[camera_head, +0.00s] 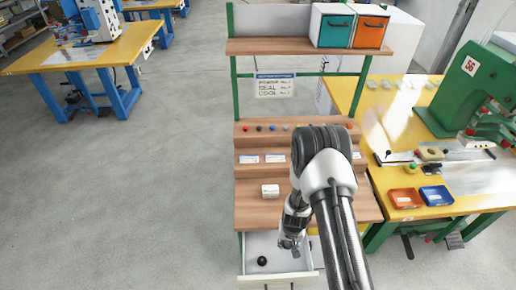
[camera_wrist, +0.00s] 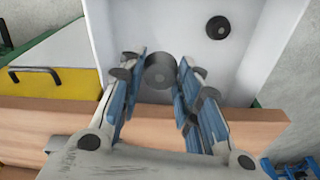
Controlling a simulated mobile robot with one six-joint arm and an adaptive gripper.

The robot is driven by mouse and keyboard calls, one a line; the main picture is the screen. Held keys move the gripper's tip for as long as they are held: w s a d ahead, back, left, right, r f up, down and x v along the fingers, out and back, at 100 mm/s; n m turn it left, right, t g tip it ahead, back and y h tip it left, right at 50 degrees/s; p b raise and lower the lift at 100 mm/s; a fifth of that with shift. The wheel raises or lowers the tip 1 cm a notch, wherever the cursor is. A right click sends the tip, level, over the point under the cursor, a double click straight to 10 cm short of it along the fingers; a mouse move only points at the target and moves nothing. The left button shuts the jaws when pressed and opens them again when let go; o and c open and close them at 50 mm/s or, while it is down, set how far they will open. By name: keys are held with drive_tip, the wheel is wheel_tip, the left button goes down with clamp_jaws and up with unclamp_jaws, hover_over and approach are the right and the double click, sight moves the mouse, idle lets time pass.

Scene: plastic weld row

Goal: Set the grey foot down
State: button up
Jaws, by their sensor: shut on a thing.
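My gripper (camera_wrist: 158,80) is shut on the grey foot (camera_wrist: 160,70), a dark grey round piece between the blue-padded fingertips in the wrist view. In the head view my gripper (camera_head: 290,243) hangs over the open white drawer (camera_head: 281,281) under the wooden bench; the grey foot cannot be told apart there. In the wrist view the drawer's pale floor (camera_wrist: 195,50) lies behind the held foot. How high the foot is above that floor is hard to tell.
A black round foot (camera_head: 262,260) lies in the drawer, also in the wrist view (camera_wrist: 218,27). Coloured knobs (camera_head: 272,127) line the upper step. Red (camera_head: 405,199) and blue (camera_head: 436,195) trays sit right.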

wheel_tip(320, 180, up, 27)
drive_tip(key=s+n+b, duration=0.2)
drive_tip(key=b, duration=0.2)
drive_tip(key=shift+s, duration=0.4)
